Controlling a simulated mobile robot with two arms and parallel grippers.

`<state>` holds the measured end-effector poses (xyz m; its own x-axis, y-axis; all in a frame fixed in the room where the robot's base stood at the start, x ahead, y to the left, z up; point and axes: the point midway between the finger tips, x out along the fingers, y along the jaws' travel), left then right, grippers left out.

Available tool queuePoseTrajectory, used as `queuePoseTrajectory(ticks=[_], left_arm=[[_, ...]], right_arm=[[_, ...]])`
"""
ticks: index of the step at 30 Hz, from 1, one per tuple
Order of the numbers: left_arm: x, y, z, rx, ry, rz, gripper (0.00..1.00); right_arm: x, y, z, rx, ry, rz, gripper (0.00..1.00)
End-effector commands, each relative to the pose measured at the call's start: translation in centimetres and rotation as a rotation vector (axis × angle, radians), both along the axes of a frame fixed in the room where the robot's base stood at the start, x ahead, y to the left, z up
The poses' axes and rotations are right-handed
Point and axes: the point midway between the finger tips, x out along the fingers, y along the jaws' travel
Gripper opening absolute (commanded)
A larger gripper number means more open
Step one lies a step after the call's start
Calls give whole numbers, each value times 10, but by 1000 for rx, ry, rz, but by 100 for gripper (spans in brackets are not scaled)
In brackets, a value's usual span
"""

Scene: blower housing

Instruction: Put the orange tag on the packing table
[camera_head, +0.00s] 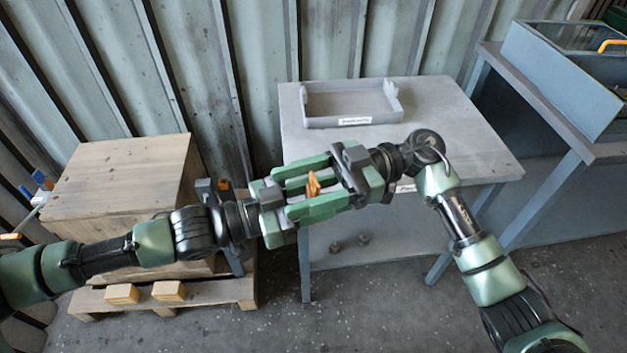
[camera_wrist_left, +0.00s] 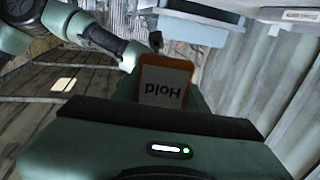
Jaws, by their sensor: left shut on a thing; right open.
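The orange tag (camera_head: 313,185) is small and held up in front of the grey table. In the left wrist view the tag (camera_wrist_left: 166,80) shows an orange border and the word "Hold" upside down. My left gripper (camera_head: 316,187) is shut on the tag. My right gripper (camera_head: 282,194) comes from the opposite side and is open, its fingers spread above and below the tag and the left fingers. I cannot tell whether they touch. The grey table (camera_head: 455,130), which looks like the packing table, stands behind the grippers; the label on its front edge is partly hidden.
A grey open tray (camera_head: 339,122) with a label sits at the table's back left; the table's right side is clear. A wooden crate (camera_head: 115,175) stands on a pallet at left, with yellow blocks (camera_head: 168,291). A bench with a blue-grey box (camera_head: 560,75) is at right.

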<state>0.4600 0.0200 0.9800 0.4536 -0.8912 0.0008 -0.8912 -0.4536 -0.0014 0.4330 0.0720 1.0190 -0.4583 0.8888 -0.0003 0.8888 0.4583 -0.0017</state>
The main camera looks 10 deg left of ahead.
Motion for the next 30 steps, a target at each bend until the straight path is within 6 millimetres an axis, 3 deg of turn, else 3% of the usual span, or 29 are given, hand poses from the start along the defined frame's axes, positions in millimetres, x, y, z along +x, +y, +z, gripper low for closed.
queuePoseTrajectory(ticks=[8,15,16,18,30], left_arm=[[0,0,0,0,0,0,5],[0,0,0,0,0,0,5],[0,0,0,0,0,0,46],[0,0,0,0,0,0,65],[-1,4,0,1,0,1,68]], right_arm=[[-1,1,0,0,0,0,60],[-1,1,0,0,0,0,0],[-1,1,0,0,0,0,0],[-1,1,0,0,0,0,0],[0,1,0,0,-1,0,0]])
